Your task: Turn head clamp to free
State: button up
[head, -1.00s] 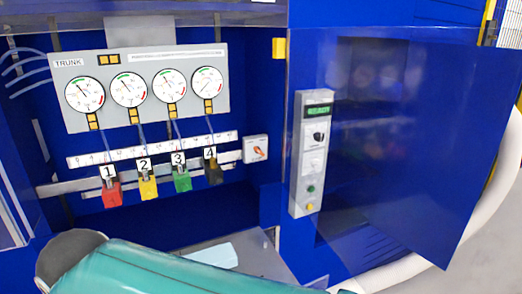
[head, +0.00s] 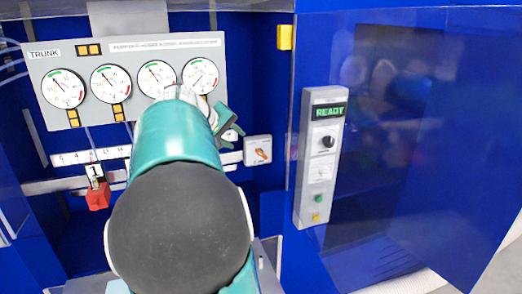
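A small pale switch box with an orange-red rotary knob (head: 262,154) is on the blue wall, right of the white scale strip. It looks like the head clamp switch, but its lettering is too small to read. The knob appears slanted. My gripper (head: 231,132) is just up and left of this box in the picture, apart from it in this view. My teal arm hides part of the gripper, so I cannot tell its opening.
A grey TRUNK panel with several round gauges (head: 62,89) is behind my arm. A red block marked 1 (head: 98,197) hangs at left; its neighbours are hidden. At right, a control strip (head: 320,180) reads READY on the blue door (head: 425,130).

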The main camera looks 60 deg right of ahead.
aim_at(258, 152)
jog(key=x, duration=1.4)
jog(key=shift+s+r, duration=0.1)
jog(key=shift+s, duration=0.15)
grip_shut()
